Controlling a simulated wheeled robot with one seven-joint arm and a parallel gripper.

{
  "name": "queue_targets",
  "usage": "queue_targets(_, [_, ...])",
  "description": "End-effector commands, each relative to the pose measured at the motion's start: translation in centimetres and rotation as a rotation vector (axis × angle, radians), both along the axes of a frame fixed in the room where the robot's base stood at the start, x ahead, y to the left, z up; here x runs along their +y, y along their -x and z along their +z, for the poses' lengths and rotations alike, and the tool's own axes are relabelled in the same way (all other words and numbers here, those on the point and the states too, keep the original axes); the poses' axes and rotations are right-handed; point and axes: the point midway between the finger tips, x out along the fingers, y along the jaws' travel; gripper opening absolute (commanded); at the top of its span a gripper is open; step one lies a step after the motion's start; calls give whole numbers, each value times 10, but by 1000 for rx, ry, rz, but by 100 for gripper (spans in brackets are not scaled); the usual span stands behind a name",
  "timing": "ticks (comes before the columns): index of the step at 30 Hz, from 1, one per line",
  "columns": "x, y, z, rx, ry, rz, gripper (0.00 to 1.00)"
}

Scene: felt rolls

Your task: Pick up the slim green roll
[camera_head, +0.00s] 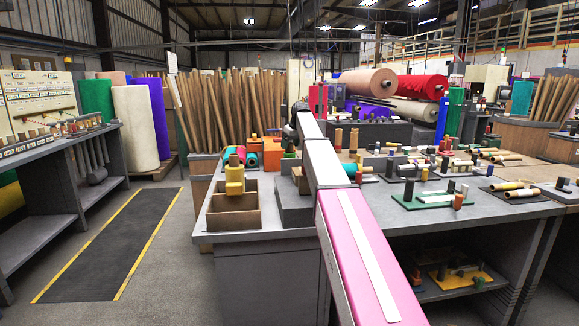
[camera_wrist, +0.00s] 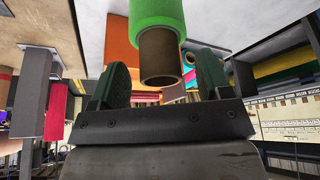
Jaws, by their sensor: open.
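In the wrist view a green roll (camera_wrist: 157,12) with a bare brown core end (camera_wrist: 160,58) comes down from the top edge. Its core end appears in the gap between the fingers of my gripper (camera_wrist: 162,82). The fingers stand apart on either side of it, and I see no contact. I cannot tell whether the roll is truly between them or beyond them. The roll's far end is out of frame. In the head view my arm reaches over the table, and my gripper and this roll cannot be made out clearly.
In the head view a wooden divided tray (camera_head: 232,221) with a yellow object (camera_head: 235,176) stands on the grey table's left end. Orange boxes (camera_head: 271,146) stand behind it, left of my arm. Many small rolls and boards crowd the table to the right.

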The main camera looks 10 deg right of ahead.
Motion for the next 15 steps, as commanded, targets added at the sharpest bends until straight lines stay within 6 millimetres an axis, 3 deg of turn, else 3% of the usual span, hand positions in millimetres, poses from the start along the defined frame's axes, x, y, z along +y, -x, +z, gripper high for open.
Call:
queue_targets(4, [4, -5, -15, 1, 1, 0, 72])
queue_targets(11, [4, -6, -17, 0, 0, 0, 72])
queue_targets(15, [4, -6, -17, 0, 0, 0, 26])
